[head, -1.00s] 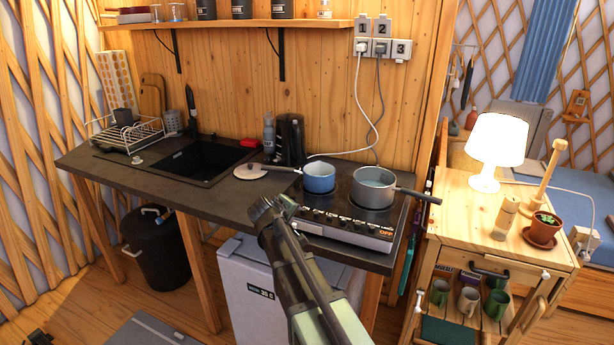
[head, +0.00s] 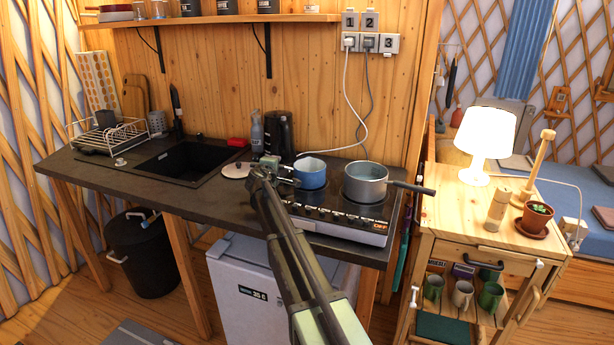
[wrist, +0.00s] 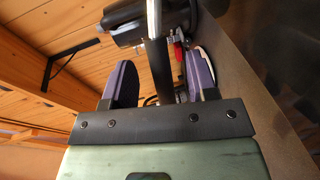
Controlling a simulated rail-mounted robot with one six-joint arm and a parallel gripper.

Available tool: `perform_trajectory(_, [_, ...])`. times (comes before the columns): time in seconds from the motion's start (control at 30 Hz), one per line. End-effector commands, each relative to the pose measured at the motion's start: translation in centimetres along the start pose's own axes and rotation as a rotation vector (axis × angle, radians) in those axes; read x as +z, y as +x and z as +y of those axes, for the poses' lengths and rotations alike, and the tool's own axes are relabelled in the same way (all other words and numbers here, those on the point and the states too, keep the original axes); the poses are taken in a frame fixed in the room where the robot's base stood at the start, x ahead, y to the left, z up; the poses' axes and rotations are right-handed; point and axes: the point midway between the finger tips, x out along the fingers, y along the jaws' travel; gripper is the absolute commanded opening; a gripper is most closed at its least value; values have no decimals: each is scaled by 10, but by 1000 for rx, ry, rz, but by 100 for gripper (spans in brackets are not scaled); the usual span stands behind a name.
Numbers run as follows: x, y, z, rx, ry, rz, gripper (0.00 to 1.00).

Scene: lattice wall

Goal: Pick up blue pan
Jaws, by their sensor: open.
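The blue pan (head: 311,178) stands upright on the left part of the black hob (head: 335,219), its pale inside facing up. My gripper (head: 287,178) is just left of the pan, low over the hob's left edge, and hides most of the pan's handle side. In the wrist view my gripper (wrist: 160,82) has its two purple-grey fingers apart. A dark upright bar shows between them; I cannot tell whether it is the pan's handle. I cannot tell whether the fingers touch anything.
A grey pot (head: 365,184) sits right of the pan, its handle pointing right. A black kettle (head: 278,137) and a bottle (head: 257,131) stand behind my gripper. A round pale lid-like disc (head: 236,170) lies to the left. The counter by the sink (head: 185,162) is mostly clear.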

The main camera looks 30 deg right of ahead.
Motion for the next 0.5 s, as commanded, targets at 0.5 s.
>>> perform_trajectory(0.5, [0, 32, 0, -1, 1, -1, 31])
